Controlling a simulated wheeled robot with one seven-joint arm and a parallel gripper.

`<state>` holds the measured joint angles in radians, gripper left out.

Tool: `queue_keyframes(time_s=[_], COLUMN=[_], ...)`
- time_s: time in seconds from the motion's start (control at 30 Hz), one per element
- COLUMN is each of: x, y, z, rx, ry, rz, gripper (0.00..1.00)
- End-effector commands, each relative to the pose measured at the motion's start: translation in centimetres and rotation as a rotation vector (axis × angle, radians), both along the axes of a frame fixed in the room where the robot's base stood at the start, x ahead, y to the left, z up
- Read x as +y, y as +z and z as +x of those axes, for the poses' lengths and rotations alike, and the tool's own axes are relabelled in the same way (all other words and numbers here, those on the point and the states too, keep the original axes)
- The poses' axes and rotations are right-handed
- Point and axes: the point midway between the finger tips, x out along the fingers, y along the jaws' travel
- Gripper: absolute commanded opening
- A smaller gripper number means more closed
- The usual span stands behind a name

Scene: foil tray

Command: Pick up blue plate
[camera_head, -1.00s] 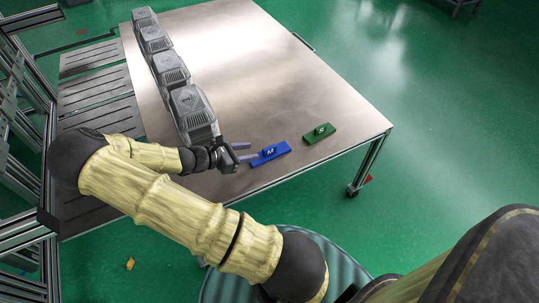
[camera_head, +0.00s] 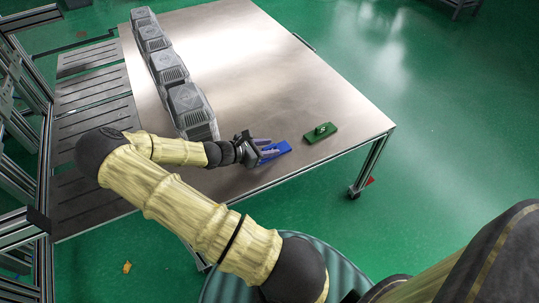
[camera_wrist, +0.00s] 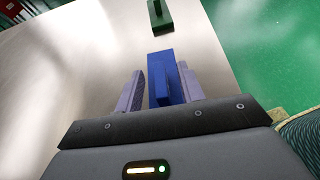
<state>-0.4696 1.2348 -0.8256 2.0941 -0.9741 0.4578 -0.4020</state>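The blue plate (camera_head: 277,150) lies on the metal table near its front edge, with a raised blue block on top. My gripper (camera_head: 268,149) is at the plate's left end in the head view and hides part of the block. In the wrist view the blue plate (camera_wrist: 160,68) extends forward between the two purple fingers of my gripper (camera_wrist: 163,92). The fingers are open, one on each side of the raised block. A gap shows at the left finger; the right finger is close to the block, and I cannot tell whether it touches.
A green plate (camera_head: 320,133) with a raised block lies just beyond, to the right; it also shows at the top of the wrist view (camera_wrist: 160,18). Several grey boxes (camera_head: 187,103) stand in a row on the table's left. The table's middle (camera_head: 260,70) is clear.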

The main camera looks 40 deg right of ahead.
Motion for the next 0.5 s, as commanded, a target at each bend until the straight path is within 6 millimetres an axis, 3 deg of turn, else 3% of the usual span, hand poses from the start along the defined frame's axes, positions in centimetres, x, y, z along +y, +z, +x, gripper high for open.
queue_keyframes(time_s=[0.1, 0.5], x=[-0.80, -0.79], y=[-0.34, -0.27], z=[-0.19, -0.17], rx=[-0.001, 0.000], ry=[-0.001, 0.000], rz=[0.000, 0.000], gripper=[0.38, 0.38])
